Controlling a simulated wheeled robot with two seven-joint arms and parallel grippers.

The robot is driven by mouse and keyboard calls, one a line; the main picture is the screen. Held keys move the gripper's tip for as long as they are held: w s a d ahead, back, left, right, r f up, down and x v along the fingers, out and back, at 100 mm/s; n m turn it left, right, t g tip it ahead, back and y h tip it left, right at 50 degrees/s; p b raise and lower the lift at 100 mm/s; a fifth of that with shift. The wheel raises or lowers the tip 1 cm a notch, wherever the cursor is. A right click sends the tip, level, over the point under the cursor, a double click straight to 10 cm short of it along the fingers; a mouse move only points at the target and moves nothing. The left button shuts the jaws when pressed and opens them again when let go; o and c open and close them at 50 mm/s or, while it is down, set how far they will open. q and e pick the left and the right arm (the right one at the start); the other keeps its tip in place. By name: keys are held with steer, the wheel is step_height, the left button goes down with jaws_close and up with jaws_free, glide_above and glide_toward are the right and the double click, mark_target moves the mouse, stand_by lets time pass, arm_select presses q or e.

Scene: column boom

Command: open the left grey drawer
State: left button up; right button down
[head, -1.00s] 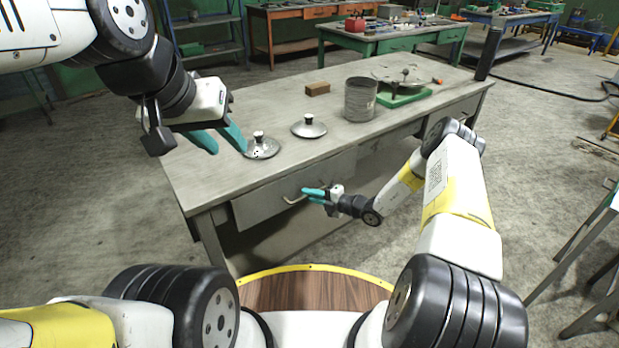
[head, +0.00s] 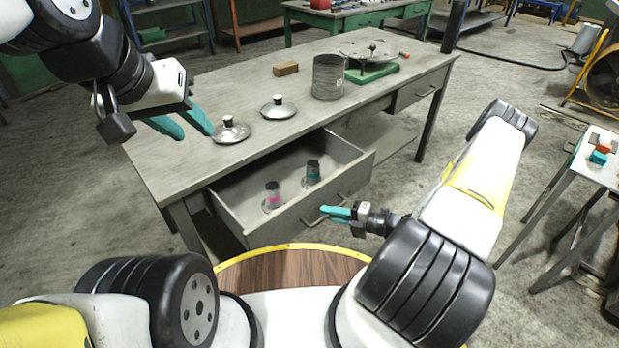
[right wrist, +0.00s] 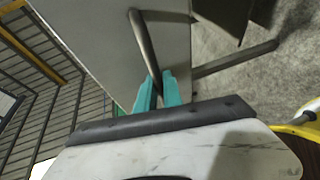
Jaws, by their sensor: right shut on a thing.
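The left grey drawer (head: 274,228) under the workbench is pulled well out, and its inside shows. Two small objects with clear bases stand in it, one with a pink band (head: 273,196) and one with a teal band (head: 312,173). My right gripper (head: 325,211) is at the drawer front, with its teal fingers shut on the drawer handle (right wrist: 144,42). The right wrist view shows the bar running between the fingertips (right wrist: 158,88). My left gripper (head: 197,134) is open and empty, over the left part of the bench top near a round metal lid.
The bench top (head: 240,90) carries two metal lids (head: 231,130) (head: 279,108), a brown block (head: 286,69), a grey can (head: 328,77) and a green-based device (head: 371,73). A second drawer (head: 418,90) at the right is shut. A side table (head: 590,150) stands at right.

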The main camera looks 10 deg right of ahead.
steer(key=s+d, duration=0.3)
steer(key=s, duration=0.1)
steer(key=shift+s+d, duration=0.3)
steer(key=shift+s, duration=0.1)
steer(key=c, duration=1.5)
jaws_free()
steer(key=v, duration=0.7)
steer(key=shift+s+d, duration=0.25)
steer(key=shift+d, duration=0.1)
steer(key=shift+r, duration=0.1)
